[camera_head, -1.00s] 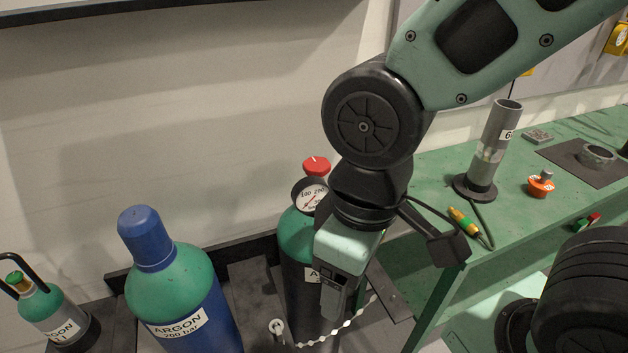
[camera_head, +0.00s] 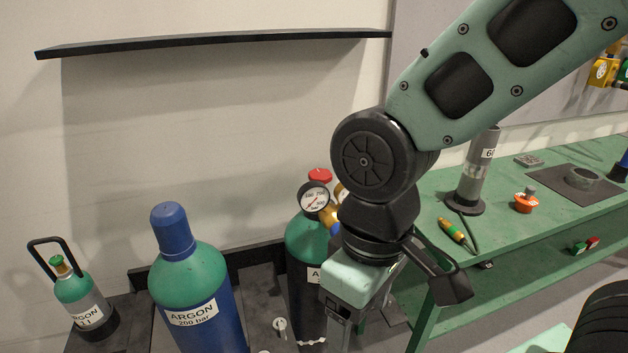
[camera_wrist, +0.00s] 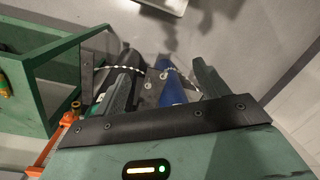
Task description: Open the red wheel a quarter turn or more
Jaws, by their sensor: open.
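The red wheel (camera_head: 319,175) sits on top of the green-shouldered gas cylinder (camera_head: 305,239), behind a round pressure gauge (camera_head: 314,197) and a brass fitting (camera_head: 329,214). Only part of the wheel shows. My gripper (camera_head: 338,335) hangs in front and to the right of that cylinder, lower than the wheel and apart from it. My arm covers the cylinder's right side. In the wrist view my gripper (camera_wrist: 165,82) has its two fingers spread wide with nothing held between them. The red wheel cannot be made out there.
A large blue argon cylinder (camera_head: 210,318) and a small argon bottle (camera_head: 79,297) stand to the left. A green bench (camera_head: 415,190) is at the right, carrying a grey tube (camera_head: 476,180) and an orange knob (camera_head: 525,204). A black shelf (camera_head: 215,43) is on the wall above.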

